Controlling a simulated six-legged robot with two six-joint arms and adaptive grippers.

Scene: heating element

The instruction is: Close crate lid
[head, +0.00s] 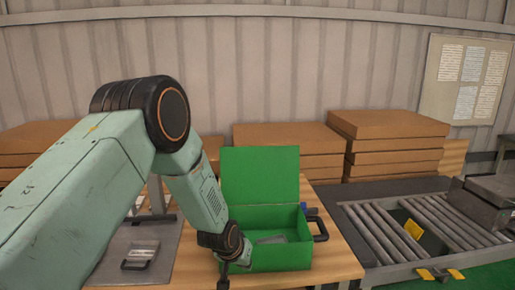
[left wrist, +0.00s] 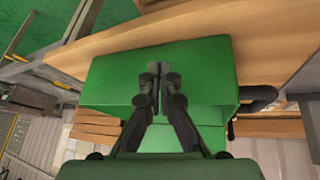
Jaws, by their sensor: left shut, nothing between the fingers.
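The green crate (head: 280,258) stands on the wooden table with its lid (head: 260,175) open, raised upright at the back. A black handle (head: 319,225) is on its right side, and a grey item (head: 271,240) shows inside. My left gripper (head: 223,282) is at the crate's front left corner, pointing down, its fingers shut and empty. In the left wrist view the closed fingers (left wrist: 158,78) are in front of the green crate (left wrist: 210,60); I cannot tell whether they touch it. My right gripper is not in view.
A grey plate with a metal piece (head: 141,254) lies on the table (head: 335,262) at left. A roller conveyor (head: 400,232) runs at the right, with a dark block (head: 490,190) on it. Stacked brown boards (head: 390,130) stand behind. Air above the crate is clear.

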